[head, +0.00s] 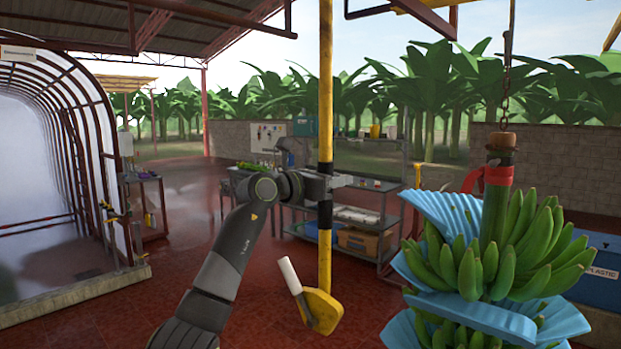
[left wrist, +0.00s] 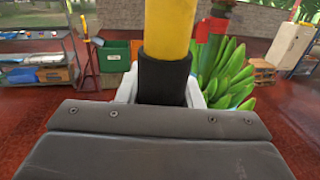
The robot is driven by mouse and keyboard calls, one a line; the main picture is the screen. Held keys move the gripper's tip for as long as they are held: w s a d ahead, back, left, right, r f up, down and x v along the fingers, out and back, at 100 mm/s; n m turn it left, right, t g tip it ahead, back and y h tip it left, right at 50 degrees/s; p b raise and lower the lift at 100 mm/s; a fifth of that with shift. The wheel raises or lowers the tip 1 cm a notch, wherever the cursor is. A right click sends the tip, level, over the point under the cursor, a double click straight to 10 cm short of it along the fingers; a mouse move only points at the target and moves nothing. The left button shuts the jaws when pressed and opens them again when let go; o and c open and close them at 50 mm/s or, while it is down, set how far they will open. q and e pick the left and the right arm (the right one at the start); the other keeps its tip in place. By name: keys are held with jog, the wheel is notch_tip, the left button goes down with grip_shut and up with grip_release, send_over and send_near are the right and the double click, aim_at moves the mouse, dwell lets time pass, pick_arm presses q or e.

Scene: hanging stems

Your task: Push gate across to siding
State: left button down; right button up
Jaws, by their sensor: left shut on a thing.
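A yellow pole (head: 326,80) with a black band (head: 325,187) hangs down in the middle of the head view. My left gripper (head: 326,188) is shut on the pole at the black band. In the left wrist view the band (left wrist: 164,80) sits between the pale fingers of my left gripper (left wrist: 163,92). The pole's lower end has a yellow holder (head: 322,312) with a white-handled tool (head: 290,275). I cannot make out a separate gate or the siding; the pole's top is out of frame. My right gripper is not in view.
A green banana bunch (head: 510,245) with blue wrap (head: 450,215) hangs from a chain (head: 506,85) close on the right. A shelf rack (head: 400,222) and a blue bin (head: 600,275) stand behind. A plastic-covered tunnel (head: 40,170) is left. Red floor (head: 190,195) is open between.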

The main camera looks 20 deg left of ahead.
pick_arm(q)
jog(key=shift+w+d+f, duration=0.15)
jog(key=shift+w+f, duration=0.1)
jog(key=shift+w, duration=0.2)
jog(key=shift+w+d+f, duration=0.15)
jog(key=shift+w+f, duration=0.05)
jog(key=shift+w, duration=0.25)
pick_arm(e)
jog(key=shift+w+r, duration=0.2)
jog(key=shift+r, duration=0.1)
pick_arm(q)
jog(key=c, duration=1.1)
grip_release()
jog(key=shift+r, duration=0.1)
jog(key=shift+o, duration=0.3)
jog(key=shift+w+r, duration=0.1)
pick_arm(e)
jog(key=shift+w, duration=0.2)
